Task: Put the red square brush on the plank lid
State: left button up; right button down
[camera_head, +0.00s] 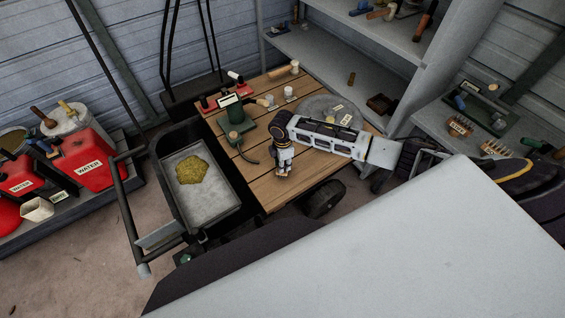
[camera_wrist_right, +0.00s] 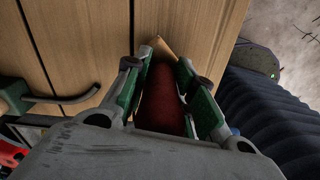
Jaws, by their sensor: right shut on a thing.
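The plank lid (camera_head: 262,188) is a top of light wooden boards in the middle of the head view; its boards also fill the upper left of the right wrist view (camera_wrist_right: 75,40). My right gripper (camera_head: 281,174) is over the lid's front part. In the right wrist view my right gripper (camera_wrist_right: 163,72) is shut on a dark red piece, the red square brush (camera_wrist_right: 160,100), with a light wooden part at its far end. Most of the brush is hidden by the fingers and palm. I cannot tell whether it touches the boards. My left gripper is not in view.
A metal pan (camera_head: 212,212) with yellow grain lies left. Shelves (camera_head: 340,70) stand behind.

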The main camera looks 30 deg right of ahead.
jog(key=shift+f, duration=0.45)
dwell(1.0)
jog(key=c, duration=1.1)
grip_release()
jog(key=shift+r, duration=5.95)
jog(key=shift+r, duration=0.1)
jog(key=shift+r+p, duration=2.2)
jog(key=shift+p, duration=0.5)
